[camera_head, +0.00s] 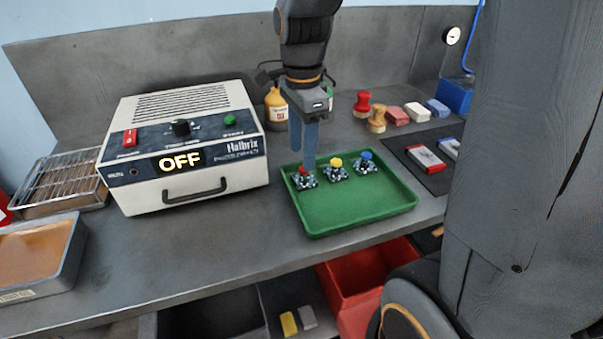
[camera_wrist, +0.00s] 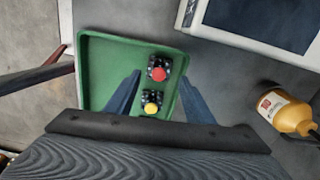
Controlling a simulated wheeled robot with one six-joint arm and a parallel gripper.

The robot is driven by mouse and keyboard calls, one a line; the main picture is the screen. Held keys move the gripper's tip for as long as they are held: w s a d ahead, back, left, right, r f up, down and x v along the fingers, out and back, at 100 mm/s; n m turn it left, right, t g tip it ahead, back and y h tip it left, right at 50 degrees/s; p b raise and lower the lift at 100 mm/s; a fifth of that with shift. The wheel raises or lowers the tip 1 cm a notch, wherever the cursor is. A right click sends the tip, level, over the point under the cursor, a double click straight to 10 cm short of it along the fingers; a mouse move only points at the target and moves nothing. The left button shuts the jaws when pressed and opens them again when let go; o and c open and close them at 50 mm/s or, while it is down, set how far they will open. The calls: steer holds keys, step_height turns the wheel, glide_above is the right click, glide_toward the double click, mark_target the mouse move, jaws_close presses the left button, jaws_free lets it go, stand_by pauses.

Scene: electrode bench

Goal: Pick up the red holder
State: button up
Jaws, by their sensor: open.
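The red holder (camera_head: 305,180), a small dark metal piece with a red knob, stands at the near-left back of the green tray (camera_head: 358,211). The yellow-knobbed holder (camera_head: 336,170) and the blue-knobbed holder (camera_head: 366,163) stand beside it in a row. My gripper (camera_head: 304,157) is open and points down just above the red holder. In the wrist view, the red holder (camera_wrist: 158,70) shows between the tips of my open gripper (camera_wrist: 160,77), with the yellow-knobbed holder (camera_wrist: 152,104) close by. Nothing is held. The blue-knobbed holder is hidden in the wrist view.
A white power unit (camera_head: 185,150) reading OFF stands left of the tray. A yellow bottle (camera_head: 276,108) stands behind my gripper. Red and wooden knobs and several blocks sit at the back right. The front of the tray is bare.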

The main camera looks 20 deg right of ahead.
mark_target(304, 176)
steer(key=shift+s+d+f+p, duration=0.15)
steer(key=shift+f+p, duration=0.2)
steer(key=shift+f, duration=1.35)
steer(key=shift+w+d+f+p, duration=0.1)
steer(key=shift+f+p, duration=0.25)
steer(key=shift+f, duration=1.35)
steer(key=c, duration=1)
